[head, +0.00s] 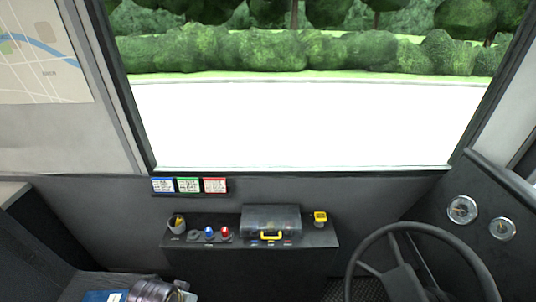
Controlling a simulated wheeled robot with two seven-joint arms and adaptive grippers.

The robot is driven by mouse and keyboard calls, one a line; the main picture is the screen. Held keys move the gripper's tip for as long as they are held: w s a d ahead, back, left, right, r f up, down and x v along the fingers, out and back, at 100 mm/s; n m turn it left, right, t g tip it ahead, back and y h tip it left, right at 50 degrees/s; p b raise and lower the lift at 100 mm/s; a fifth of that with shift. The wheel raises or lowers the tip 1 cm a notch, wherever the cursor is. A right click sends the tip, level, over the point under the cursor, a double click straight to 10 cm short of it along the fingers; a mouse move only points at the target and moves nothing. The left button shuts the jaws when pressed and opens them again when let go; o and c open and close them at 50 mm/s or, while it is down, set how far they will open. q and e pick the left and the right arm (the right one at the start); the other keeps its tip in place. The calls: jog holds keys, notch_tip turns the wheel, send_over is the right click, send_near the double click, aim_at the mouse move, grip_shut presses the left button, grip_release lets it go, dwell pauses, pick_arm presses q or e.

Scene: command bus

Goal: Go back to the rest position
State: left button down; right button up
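Neither of my grippers can be made out in the head view. A rounded metallic shape (152,291) shows at the bottom edge on the left, cut off by the frame. I cannot tell whether it is part of my arm or an object. The ledge (318,238) under the window holds its objects with no gripper near them.
A steering wheel (420,228) stands right. A blue item (103,296) lies lower left.

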pick_arm(q)
notch_tip(320, 180, down, 32)
jog(key=s+a+g, duration=0.1)
jog(key=s+a, duration=0.2)
jog(key=s+a+f, duration=0.3)
jog(key=s+f, duration=0.6)
jog(key=s, duration=0.1)
jog(key=s+a+f+g+y, duration=0.1)
jog(key=s+a+f, duration=0.3)
jog(key=s+f, duration=0.5)
jog(key=shift+s+a+f+m, duration=0.15)
jog(key=shift+s+m, duration=0.15)
jog(key=shift+s, duration=0.2)
